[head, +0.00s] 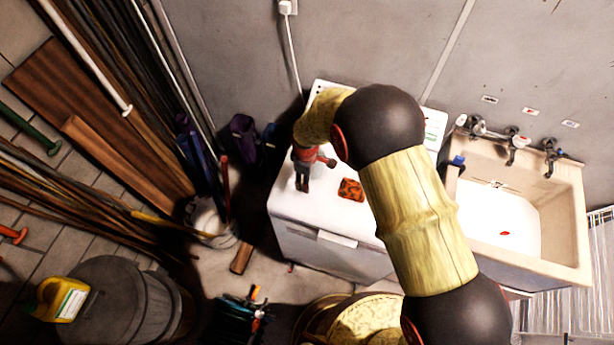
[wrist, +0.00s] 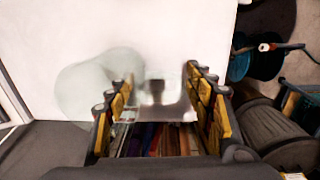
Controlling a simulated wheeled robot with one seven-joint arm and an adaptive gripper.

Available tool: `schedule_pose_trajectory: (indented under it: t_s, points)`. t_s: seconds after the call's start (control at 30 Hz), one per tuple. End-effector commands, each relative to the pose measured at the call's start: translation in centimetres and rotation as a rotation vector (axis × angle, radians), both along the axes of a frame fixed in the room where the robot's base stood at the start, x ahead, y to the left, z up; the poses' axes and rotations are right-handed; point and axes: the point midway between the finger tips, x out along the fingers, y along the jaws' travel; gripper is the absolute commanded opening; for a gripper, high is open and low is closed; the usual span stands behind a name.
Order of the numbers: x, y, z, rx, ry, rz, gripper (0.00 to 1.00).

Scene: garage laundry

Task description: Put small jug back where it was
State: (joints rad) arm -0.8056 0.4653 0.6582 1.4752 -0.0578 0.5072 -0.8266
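A pale, see-through thing (wrist: 88,85), which looks like the small jug, shows in the wrist view. Its rounded part lies left of my fingertips, over the white machine top. A clear part of it reaches between my gripper's two fingers (wrist: 160,88). The fingers stand apart with this part between them; whether they press on it is unclear. In the head view my gripper (head: 303,178) points down over the left part of the white machine (head: 325,215). I cannot make out the jug there.
An orange-brown patterned thing (head: 350,189) lies on the machine top beside my gripper. A beige sink (head: 572,235) with taps stands to the right. A bucket (head: 210,222) and long poles stand left. A grey bin (head: 125,300) with a yellow jug (head: 62,299) is at lower left.

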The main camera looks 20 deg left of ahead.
Motion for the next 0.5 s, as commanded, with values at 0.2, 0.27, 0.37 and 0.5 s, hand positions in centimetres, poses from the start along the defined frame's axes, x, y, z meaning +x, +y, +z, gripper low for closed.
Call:
schedule_pose_trajectory:
  t_s: [0.2,0.27,0.37,0.5]
  points:
    - [0.0,0.0,0.0,0.000,0.000,0.000,0.58]
    - [0.0,0.0,0.0,0.000,0.000,0.000,0.58]
    - [0.0,0.0,0.2,0.000,0.000,0.000,0.58]
    - [0.1,0.1,1.5,0.003,-0.003,0.000,0.58]
